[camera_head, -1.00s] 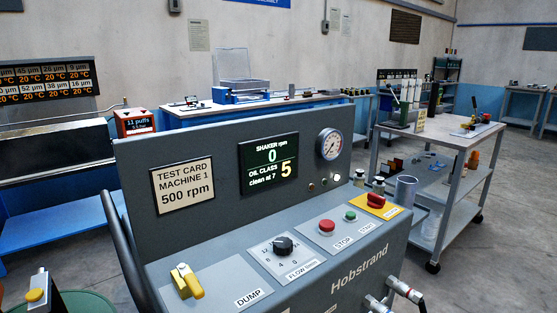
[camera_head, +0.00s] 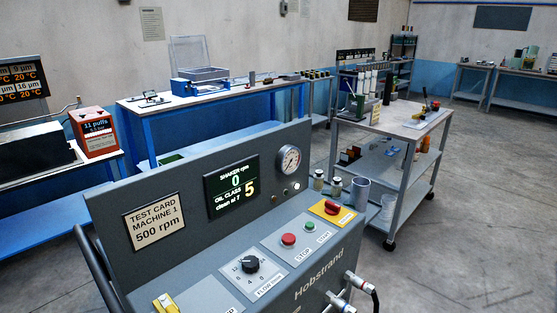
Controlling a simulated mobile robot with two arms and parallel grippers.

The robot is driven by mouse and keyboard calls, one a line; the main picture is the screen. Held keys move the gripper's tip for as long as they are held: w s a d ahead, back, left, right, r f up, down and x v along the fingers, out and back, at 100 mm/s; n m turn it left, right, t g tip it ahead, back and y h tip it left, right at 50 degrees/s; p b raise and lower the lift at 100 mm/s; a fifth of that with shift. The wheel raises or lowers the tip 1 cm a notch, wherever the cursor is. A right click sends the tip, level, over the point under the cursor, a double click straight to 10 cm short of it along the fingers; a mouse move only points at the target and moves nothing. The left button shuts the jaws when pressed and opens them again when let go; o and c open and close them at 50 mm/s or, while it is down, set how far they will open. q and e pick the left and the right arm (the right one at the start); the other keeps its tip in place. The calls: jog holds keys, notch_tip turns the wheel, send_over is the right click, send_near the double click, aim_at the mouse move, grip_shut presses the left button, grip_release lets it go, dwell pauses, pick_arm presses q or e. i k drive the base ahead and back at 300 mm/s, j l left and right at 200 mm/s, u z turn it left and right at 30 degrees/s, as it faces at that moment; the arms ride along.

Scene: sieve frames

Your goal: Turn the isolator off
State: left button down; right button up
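The isolator is a red rotary handle (camera_head: 332,207) on a yellow plate (camera_head: 346,218) at the right end of the grey machine's control panel. The handle lies roughly crosswise on the plate; the small lettering by it is too small to read. The panel belongs to a grey machine marked Hobstrand (camera_head: 318,274). Its dark display (camera_head: 232,186) reads shaker rpm 0 and oil class 5. Neither of my grippers is in view.
A red stop button (camera_head: 288,239), a green start button (camera_head: 310,226) and a black flow knob (camera_head: 250,264) sit left of the isolator. A yellow dump lever (camera_head: 167,302) is cut off below. A grey trolley (camera_head: 380,125) stands close behind right. Floor at right is clear.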

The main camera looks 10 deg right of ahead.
aim_at(332, 209)
jog(key=l+u, duration=0.1)
jog(key=u, duration=0.3)
jog(key=l+u, duration=0.1)
jog(key=u, duration=0.3)
jog(key=l+u, duration=0.1)
jog(key=u, duration=0.3)
jog(key=l+u, duration=0.2)
jog(key=l, duration=0.2)
jog(key=k+l+u, duration=0.15)
jog(key=l, duration=0.25)
jog(key=l+u, duration=0.2)
jog(key=l, duration=0.25)
jog(key=k+l+u, duration=0.2)
jog(key=l, duration=0.15)
jog(key=k+l+u, duration=0.2)
jog(key=l, duration=0.2)
jog(key=k+l+u, duration=0.15)
jog(key=l, duration=0.2)
jog(key=i, duration=0.05)
